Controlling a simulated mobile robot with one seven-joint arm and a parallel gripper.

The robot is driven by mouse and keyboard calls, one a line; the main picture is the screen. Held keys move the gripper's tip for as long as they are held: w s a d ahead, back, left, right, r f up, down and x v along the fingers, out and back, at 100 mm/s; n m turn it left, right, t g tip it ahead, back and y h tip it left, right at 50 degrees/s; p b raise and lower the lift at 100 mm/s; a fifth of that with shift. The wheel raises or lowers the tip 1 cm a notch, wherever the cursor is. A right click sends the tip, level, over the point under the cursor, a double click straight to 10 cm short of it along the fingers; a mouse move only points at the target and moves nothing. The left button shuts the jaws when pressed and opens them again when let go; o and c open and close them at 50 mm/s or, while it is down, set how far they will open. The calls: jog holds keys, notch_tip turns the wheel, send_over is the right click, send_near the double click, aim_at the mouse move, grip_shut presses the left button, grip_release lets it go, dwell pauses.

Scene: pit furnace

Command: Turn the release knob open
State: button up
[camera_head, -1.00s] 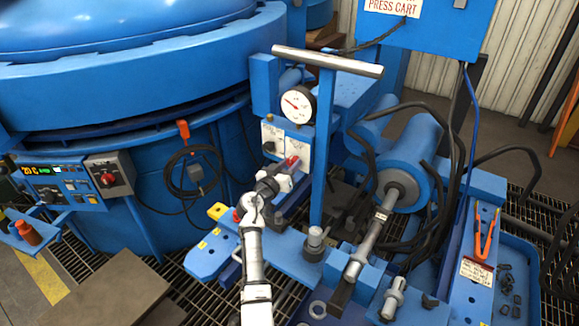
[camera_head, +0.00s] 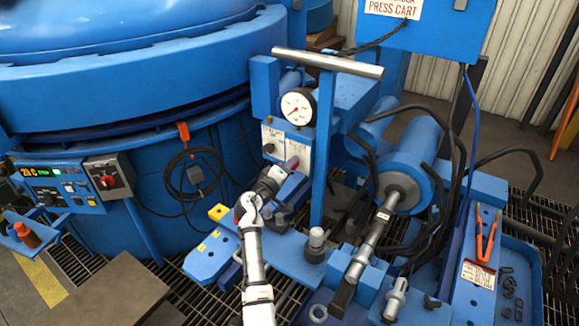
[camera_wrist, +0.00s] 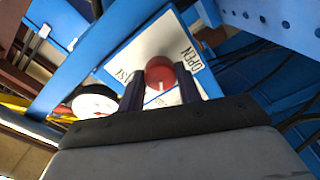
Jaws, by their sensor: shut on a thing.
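The red release knob (camera_wrist: 160,72) sits on a white label plate (camera_wrist: 150,42) in the wrist view. The plate reads OPEN at the right; the lettering at the left is only partly legible. A pale mark shows on the knob's lower side. The dark fingers of my gripper (camera_wrist: 161,90) stand on both sides of the knob and are shut on it. In the head view my gripper (camera_head: 291,164) reaches the white plate (camera_head: 299,148) below the dial gauge (camera_head: 298,106), and its fingers mostly hide the knob there.
A blue upright with a grey T-bar (camera_head: 327,62) stands just right of my gripper. A black knob (camera_head: 269,148) is on the neighbouring plate to the left. A blue cylinder with a rod (camera_head: 405,170) lies at the right. The furnace (camera_head: 130,60) fills the upper left.

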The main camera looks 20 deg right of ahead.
jog(key=shift+n+p, duration=1.35)
jog(key=shift+n, duration=2.35)
jog(key=o, duration=1)
jog(key=shift+a, duration=0.15)
jog(key=b+v, duration=0.2)
jog(key=v, duration=1.1)
jog(key=shift+s+a, duration=0.15)
jog(key=shift+a, duration=0.2)
